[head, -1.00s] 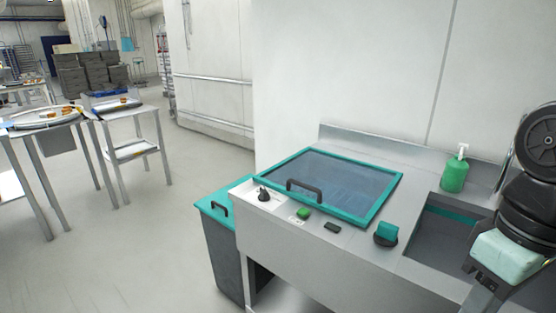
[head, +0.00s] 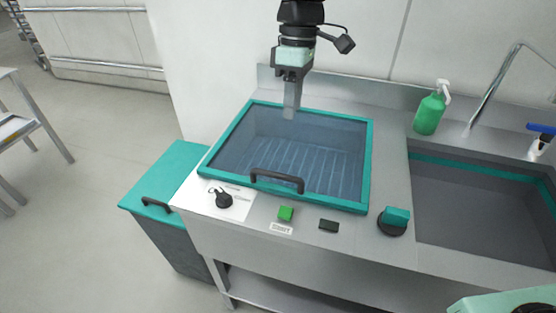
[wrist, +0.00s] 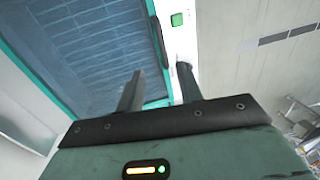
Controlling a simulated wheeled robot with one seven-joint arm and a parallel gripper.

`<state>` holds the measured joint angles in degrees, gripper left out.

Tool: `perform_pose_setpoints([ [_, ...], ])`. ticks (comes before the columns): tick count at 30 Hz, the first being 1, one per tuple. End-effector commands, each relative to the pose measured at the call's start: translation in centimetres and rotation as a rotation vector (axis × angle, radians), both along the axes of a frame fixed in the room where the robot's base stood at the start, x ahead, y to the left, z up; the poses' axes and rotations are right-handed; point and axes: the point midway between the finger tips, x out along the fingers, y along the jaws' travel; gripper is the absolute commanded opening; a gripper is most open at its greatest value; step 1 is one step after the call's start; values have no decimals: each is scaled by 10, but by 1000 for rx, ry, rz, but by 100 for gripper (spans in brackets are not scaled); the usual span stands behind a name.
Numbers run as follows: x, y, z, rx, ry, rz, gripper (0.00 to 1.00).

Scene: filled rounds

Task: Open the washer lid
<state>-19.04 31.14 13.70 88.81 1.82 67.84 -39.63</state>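The washer lid (head: 235,132) is a see-through panel in a teal frame, lying flat and shut in the metal counter. Its black bar handle (head: 277,181) is on the front edge. My gripper (head: 290,112) points down over the back part of the lid, apart from the handle. In the wrist view my gripper (wrist: 160,88) shows two dark fingers with an empty gap between them. The lid (wrist: 85,45) fills the upper left there, and the dark handle (wrist: 158,42) lies beyond the fingers.
A green button (head: 286,213), black knob (head: 223,198) and teal-topped dial (head: 396,219) sit along the counter front. A green soap bottle (head: 429,112) and a sink (head: 480,215) are at the right. A teal-lidded bin (head: 165,190) stands at the left.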

Motion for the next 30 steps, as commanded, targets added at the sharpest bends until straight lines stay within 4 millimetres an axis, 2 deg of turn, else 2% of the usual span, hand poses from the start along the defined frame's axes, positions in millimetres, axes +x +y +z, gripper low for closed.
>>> perform_pose_setpoints([
  [18,-25,8,-121,-1,5,1,36],
  [24,-29,10,-146,-1,4,-1,36],
  [30,-30,11,-155,0,1,-1,36],
])
